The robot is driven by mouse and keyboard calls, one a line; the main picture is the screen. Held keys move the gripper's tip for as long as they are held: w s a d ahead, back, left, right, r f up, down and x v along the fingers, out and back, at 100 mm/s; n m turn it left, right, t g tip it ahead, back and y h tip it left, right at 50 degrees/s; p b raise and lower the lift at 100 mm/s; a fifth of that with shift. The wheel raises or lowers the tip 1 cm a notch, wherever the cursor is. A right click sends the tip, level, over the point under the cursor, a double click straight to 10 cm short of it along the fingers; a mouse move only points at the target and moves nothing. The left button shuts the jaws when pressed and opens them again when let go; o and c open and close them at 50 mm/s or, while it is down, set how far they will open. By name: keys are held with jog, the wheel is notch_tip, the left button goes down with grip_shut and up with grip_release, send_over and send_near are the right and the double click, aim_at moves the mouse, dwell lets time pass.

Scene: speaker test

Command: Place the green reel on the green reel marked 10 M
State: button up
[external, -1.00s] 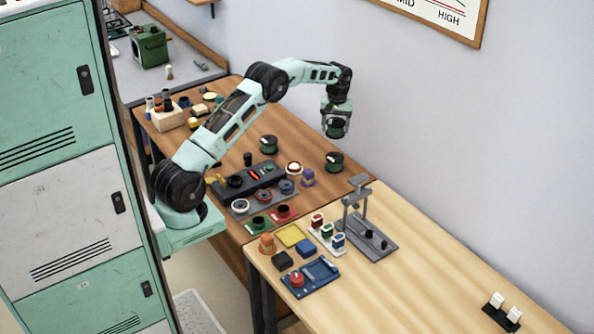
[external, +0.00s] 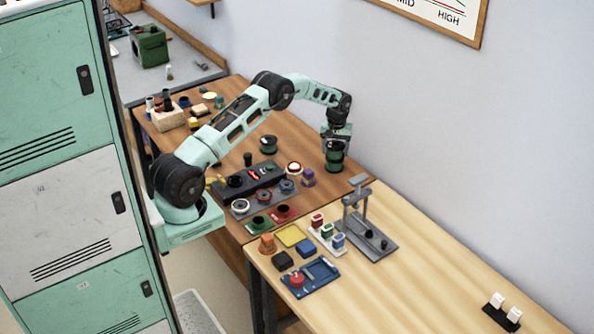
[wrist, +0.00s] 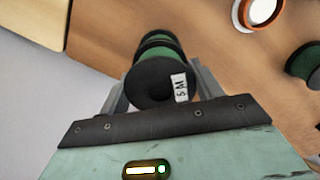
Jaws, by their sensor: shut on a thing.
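My gripper (external: 336,138) is shut on a green reel with dark flanges. In the wrist view this held green reel (wrist: 152,82) shows a white tag reading 5 M, between the two fingers. Directly under it a second green reel (external: 334,164) stands on the brown table; part of it shows past the held one in the wrist view (wrist: 158,42). The two look lined up, and I cannot tell whether they touch. The lower reel's marking is hidden. A third green reel (external: 268,145) stands apart to the left; its marking cannot be read.
A dark device (external: 252,178) with several knobs and a white-and-orange round item (external: 293,168) lie on the brown table (external: 218,112). A grey press stand (external: 366,225) is close by on the light table (external: 420,262). The wall is just behind the reels.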

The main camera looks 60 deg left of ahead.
aim_at(335, 145)
jog(key=shift+f, duration=0.1)
jog(key=o, duration=1)
jog(key=shift+o, duration=0.2)
notch_tip(335, 145, up, 12)
jog(key=b, duration=0.2)
jog(key=s+a+r+y, duration=0.1)
jog(key=s+a+r, duration=0.5)
jog(key=s, duration=0.5)
jog(key=s+a+r, duration=0.1)
jog(key=s+a, duration=0.2)
jog(key=s, duration=0.5)
jog(key=s+a+r, duration=0.1)
jog(key=s+a, duration=0.1)
jog(key=s, duration=0.5)
jog(key=s+d+f, duration=0.1)
jog(key=s+d, duration=0.1)
jog(key=s, duration=0.9)
jog(key=s+d+f+m, duration=0.1)
jog(key=s+d+f, duration=0.1)
jog(key=s, duration=0.9)
jog(key=shift+s+d+f, duration=0.25)
jog(key=shift+d+f, duration=0.05)
jog(key=shift+d, duration=0.45)
